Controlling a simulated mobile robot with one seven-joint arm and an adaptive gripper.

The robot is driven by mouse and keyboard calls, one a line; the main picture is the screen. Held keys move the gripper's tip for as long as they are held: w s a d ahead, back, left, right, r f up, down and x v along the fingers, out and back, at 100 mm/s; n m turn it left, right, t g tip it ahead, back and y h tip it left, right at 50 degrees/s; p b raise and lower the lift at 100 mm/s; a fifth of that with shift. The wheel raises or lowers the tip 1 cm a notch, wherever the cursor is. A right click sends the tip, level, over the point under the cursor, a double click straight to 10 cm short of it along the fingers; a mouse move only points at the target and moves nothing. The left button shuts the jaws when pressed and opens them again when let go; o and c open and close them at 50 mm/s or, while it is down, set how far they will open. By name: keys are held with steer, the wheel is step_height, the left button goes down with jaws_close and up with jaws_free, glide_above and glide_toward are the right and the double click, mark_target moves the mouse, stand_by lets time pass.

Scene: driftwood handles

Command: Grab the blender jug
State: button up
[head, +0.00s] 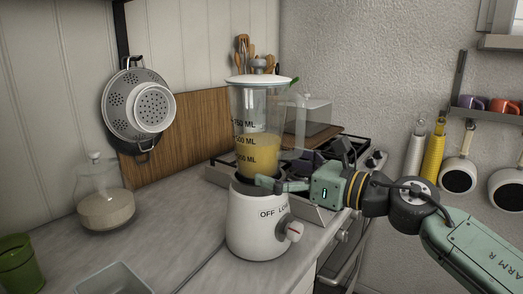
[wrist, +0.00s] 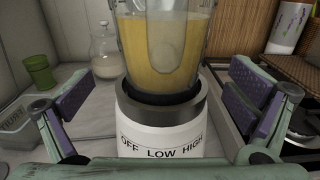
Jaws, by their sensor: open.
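The blender jug (head: 259,125) is clear, with millilitre marks, yellow liquid in its lower part and a white lid. It stands upright on the white blender base (head: 257,222). In the wrist view the lower part of the jug (wrist: 165,45) fills the top middle, and its upper part is out of frame. My gripper (wrist: 165,95) is open, one padded finger to each side of the jug's foot and base, with gaps on both sides. In the head view my gripper (head: 268,184) is at the jug's lower end; the far finger is partly hidden.
A glass jar (head: 105,198), a green cup (head: 18,262) and a clear container (head: 115,280) stand on the counter to the left. A stove (head: 318,208) lies behind and right of the blender. Colanders (head: 139,103) hang on the wall.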

steer(key=p+x, duration=0.1)
steer(key=x, duration=0.2)
steer(key=shift+w+a+r, duration=0.1)
steer(key=shift+w, duration=0.1)
steer(key=c, duration=1.5)
steer(key=shift+r, duration=0.1)
steer(key=shift+c, duration=0.2)
steer(key=shift+r, duration=0.1)
